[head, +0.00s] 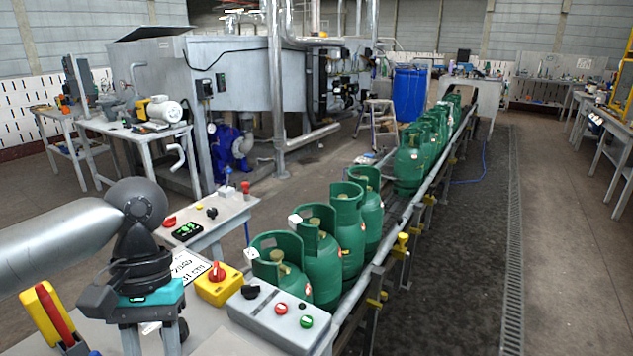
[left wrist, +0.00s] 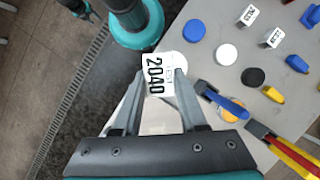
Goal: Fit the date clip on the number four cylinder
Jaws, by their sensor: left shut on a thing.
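Green cylinders stand in a row on the conveyor in the head view: the nearest (head: 283,280), a second (head: 322,265), a third (head: 348,235) and a fourth counted from the front (head: 370,215). I cannot read numbers on them. White tags show on the collars of the nearest (head: 251,253) and second (head: 295,218). My left gripper (head: 150,338) is over the table at lower left, apart from the cylinders. In the left wrist view its fingers (left wrist: 157,78) are shut on a white date clip (left wrist: 157,76) reading 2040.
A white sign (head: 190,268), a yellow box with a red knob (head: 218,283) and a grey button box (head: 278,318) lie between my left gripper and the cylinders. Two more small white clips (left wrist: 248,15) (left wrist: 272,38) and coloured caps lie on the table. A rail (head: 375,268) edges the conveyor.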

